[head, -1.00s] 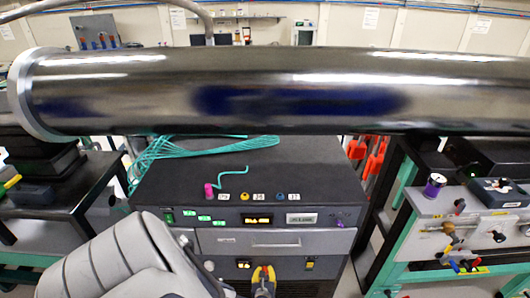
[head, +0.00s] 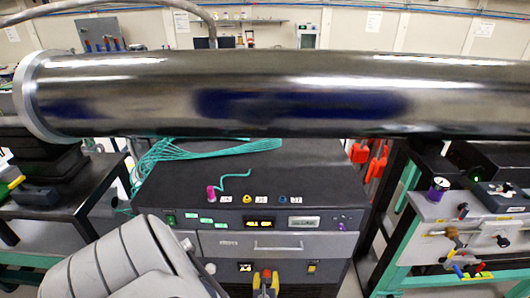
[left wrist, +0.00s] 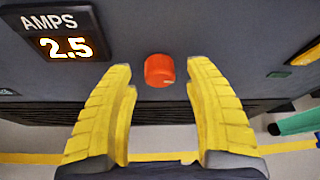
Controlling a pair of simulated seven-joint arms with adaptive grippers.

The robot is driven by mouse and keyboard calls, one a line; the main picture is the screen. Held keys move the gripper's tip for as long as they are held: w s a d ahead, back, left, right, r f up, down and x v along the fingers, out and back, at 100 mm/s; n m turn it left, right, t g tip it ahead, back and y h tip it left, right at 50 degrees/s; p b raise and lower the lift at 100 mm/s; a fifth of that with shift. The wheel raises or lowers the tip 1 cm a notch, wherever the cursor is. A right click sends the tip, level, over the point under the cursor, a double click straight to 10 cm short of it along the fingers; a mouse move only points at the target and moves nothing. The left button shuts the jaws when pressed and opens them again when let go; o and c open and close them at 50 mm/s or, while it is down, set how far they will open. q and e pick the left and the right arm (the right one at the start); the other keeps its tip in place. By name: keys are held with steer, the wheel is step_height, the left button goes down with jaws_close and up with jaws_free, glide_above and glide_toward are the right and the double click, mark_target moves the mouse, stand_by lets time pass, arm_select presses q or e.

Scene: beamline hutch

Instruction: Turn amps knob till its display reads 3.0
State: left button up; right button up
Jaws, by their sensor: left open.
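The amps knob (left wrist: 159,70) is a small red-orange round knob on a dark panel in the left wrist view. The amps display (left wrist: 66,47) is to its left and reads 2.5 in lit digits under the label AMPS. My left gripper (left wrist: 161,77) has yellow fingers spread open, one on each side of the knob, with gaps visible between the fingers and the knob. In the head view my left gripper (head: 266,281) is low in front of the cabinet, just right of a small lit display (head: 245,267); it hides the knob there. My right gripper is not in view.
The dark equipment cabinet (head: 150,195) carries more displays, buttons and a drawer handle (head: 277,247). A large metal pipe (head: 300,95) spans above it. A cart with tools (head: 465,240) stands right, a table (head: 75,205) left.

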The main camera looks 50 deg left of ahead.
arm_select(q)
steer(key=shift+v, duration=0.8)
steer(key=v, duration=0.8)
steer(key=shift+s+d+r, duration=0.2)
steer(key=shift+s+r, duration=0.05)
steer(key=shift+r, duration=0.05)
steer(key=s+d+f+n+g+h, duration=0.3)
steer(key=s+f+n, duration=0.25)
steer(key=f, duration=0.25)
steer(key=s+d+f+n+g+h, duration=0.2)
steer(key=s+f+n+g+h, duration=0.1)
steer(key=s+f+n, duration=0.4)
steer(key=s+d+f+n+h, duration=0.1)
steer(key=s+d+f+n, duration=0.1)
steer(key=s, duration=0.4)
steer(key=s+d+f+n+g+h, duration=0.1)
steer(key=s+d+f+n, duration=0.2)
steer(key=s+d, duration=0.2)
steer(key=s+d+f+n+g+h, duration=0.1)
steer(key=s+d+f+n, duration=0.1)
steer(key=s, duration=0.6)
steer(key=shift+s+d+f+n+h, duration=0.15)
steer(key=shift+d+f+n+h, duration=0.2)
steer(key=shift+d+n, duration=0.6)
